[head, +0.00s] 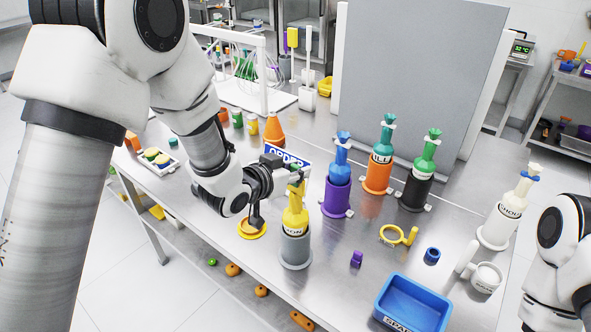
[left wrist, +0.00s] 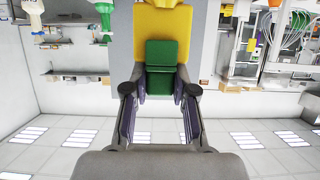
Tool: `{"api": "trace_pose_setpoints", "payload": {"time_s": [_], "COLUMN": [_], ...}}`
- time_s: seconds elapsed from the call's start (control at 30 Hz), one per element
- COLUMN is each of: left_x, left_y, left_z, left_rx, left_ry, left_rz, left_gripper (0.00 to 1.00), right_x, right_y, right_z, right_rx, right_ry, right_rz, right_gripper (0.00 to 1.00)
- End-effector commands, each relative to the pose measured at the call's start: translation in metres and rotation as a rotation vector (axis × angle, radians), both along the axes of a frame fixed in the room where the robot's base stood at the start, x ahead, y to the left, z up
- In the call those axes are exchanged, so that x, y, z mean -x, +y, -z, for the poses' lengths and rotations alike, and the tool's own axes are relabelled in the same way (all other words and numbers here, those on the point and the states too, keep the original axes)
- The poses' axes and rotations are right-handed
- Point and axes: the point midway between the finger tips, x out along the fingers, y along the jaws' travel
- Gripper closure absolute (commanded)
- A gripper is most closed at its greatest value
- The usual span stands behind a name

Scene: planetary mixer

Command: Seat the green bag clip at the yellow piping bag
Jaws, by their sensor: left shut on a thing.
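The yellow piping bag (head: 295,215) stands upright in a grey holder (head: 295,250) near the table's front edge. My left gripper (head: 288,173) is at the bag's top and is shut on the green bag clip (left wrist: 166,66). In the left wrist view the clip sits between the two fingers, in front of the yellow bag (left wrist: 165,22). In the head view the gripper largely hides the clip, and I cannot tell whether it touches the bag's neck. My right arm shows at the right edge, but its gripper is out of view.
Bags in purple (head: 336,198), orange (head: 377,178) and black (head: 415,194) holders stand to the right. A yellow ring (head: 397,236), a purple piece (head: 356,259) and a blue bin (head: 412,302) lie nearer the front. A grey panel (head: 415,80) rises behind.

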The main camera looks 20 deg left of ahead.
Motion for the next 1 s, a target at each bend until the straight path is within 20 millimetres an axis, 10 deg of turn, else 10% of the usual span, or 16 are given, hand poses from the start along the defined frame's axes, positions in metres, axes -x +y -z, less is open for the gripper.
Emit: {"api": "trace_pose_setpoints", "payload": {"time_s": [0.17, 0.2, 0.27, 0.63, 1.0], "left_x": [0.001, 0.001, 0.001, 0.006, 0.061], "left_y": [0.0, 0.0, 0.0, 0.002, 0.022], "left_z": [0.002, 0.002, 0.002, -0.001, -0.025], "left_rx": [-0.001, -0.001, -0.001, 0.0, 0.002], "left_ry": [0.005, 0.005, 0.005, 0.004, 0.005], "left_rz": [0.0, 0.0, 0.0, 0.0, -0.002], "left_gripper": [0.88, 0.6, 0.45, 0.45, 0.45], "right_x": [0.0, 0.0, 0.0, 0.0, 0.0], "right_y": [0.0, 0.0, 0.0, 0.0, 0.0], "right_z": [0.0, 0.0, 0.0, 0.0, 0.0], "right_rx": [0.0, 0.0, 0.0, 0.0, 0.0], "right_ry": [0.0, 0.0, 0.0, 0.0, 0.0], "right_rz": [0.0, 0.0, 0.0, 0.0, 0.0], "right_gripper": [0.6, 0.6, 0.6, 0.6, 0.6]}}
